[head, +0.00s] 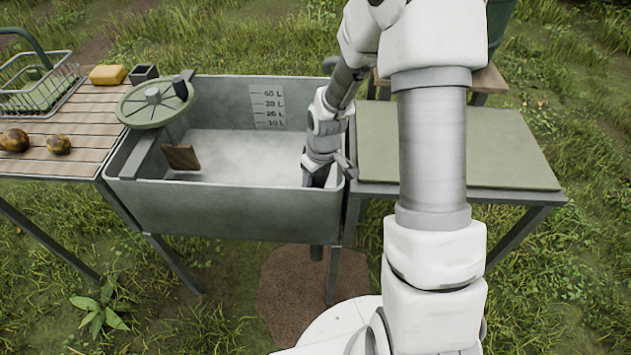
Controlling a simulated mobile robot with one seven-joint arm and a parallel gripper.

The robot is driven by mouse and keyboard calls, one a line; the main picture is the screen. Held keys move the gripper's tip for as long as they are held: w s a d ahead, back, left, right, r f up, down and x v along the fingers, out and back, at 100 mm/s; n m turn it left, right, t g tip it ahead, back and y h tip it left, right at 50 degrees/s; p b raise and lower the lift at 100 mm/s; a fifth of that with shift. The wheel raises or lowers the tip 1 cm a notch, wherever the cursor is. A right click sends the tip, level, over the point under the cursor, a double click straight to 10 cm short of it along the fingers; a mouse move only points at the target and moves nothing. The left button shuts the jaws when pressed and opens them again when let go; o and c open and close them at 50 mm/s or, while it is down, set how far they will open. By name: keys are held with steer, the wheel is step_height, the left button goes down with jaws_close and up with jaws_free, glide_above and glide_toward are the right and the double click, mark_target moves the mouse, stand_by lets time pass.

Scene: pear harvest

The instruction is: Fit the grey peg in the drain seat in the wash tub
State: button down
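The grey wash tub (230,208) stands in the middle, with a volume scale on its back inner wall. My gripper (318,176) reaches down into the tub's right end, close to the right wall. Its fingertips are hidden by the tub's front wall and the arm's own parts, so I cannot see whether it is open or shut. The grey peg is not visible, nor is the drain seat.
A green round lid (140,110) and a brown paddle (181,157) are at the tub's left end. The left slatted table (85,125) holds a wire basket (40,90), yellow sponge (108,75), small dark box (143,73) and two brownish fruits. The right green tabletop (510,150) looks clear.

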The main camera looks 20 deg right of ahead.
steer(key=shift+f, duration=0.25)
steer(key=shift+c, duration=0.6)
jaws_free()
steer(key=shift+o, duration=0.6)
steer(key=shift+r+p, duration=2.2)
steer(key=shift+r, duration=0.8)
steer(key=shift+r, duration=0.1)
